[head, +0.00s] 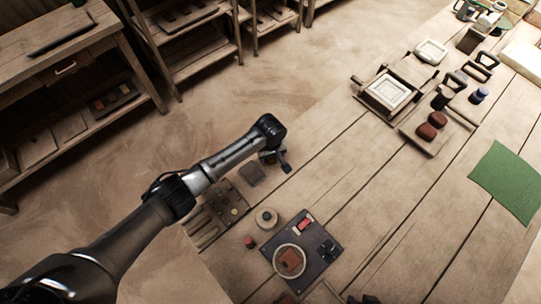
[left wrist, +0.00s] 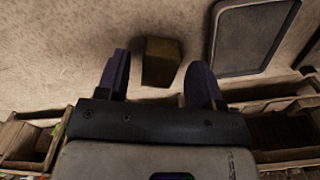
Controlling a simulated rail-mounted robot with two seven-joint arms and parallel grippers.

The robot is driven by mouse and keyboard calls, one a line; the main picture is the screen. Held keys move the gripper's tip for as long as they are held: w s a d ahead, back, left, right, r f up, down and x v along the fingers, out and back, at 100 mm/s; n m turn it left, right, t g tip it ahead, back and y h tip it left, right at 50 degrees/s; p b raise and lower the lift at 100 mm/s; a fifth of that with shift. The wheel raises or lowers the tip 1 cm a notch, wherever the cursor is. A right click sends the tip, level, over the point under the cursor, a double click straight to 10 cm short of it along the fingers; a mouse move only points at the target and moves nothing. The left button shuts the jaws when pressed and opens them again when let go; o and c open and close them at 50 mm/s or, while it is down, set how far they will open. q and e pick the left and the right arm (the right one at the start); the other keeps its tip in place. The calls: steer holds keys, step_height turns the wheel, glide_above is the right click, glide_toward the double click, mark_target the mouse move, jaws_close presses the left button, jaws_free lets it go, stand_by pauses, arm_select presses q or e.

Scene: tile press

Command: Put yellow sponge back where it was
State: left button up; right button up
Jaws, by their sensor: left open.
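A dark yellow-brown block, which looks like the yellow sponge (left wrist: 161,62), lies in shadow on the table in the left wrist view. My left gripper (left wrist: 157,78) is open, with one finger on each side of the block's near end. I cannot tell whether the fingers touch it. In the head view my left gripper (head: 281,158) is low at the table's left edge, and the sponge is not clearly seen there. My right gripper is not clearly in view.
A dark grey slab (left wrist: 253,38) lies right of the block in the left wrist view. In the head view, a dark board (head: 322,251) with a round dish (head: 290,262) is nearer. A green cloth (head: 507,181) lies at right. The table's middle is clear.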

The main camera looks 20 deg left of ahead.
arm_select(q)
step_height(320, 180, up, 11)
steer(key=p, duration=0.3)
arm_select(e)
steer(key=shift+r, duration=1.7)
arm_select(q)
steer(key=shift+f, duration=0.1)
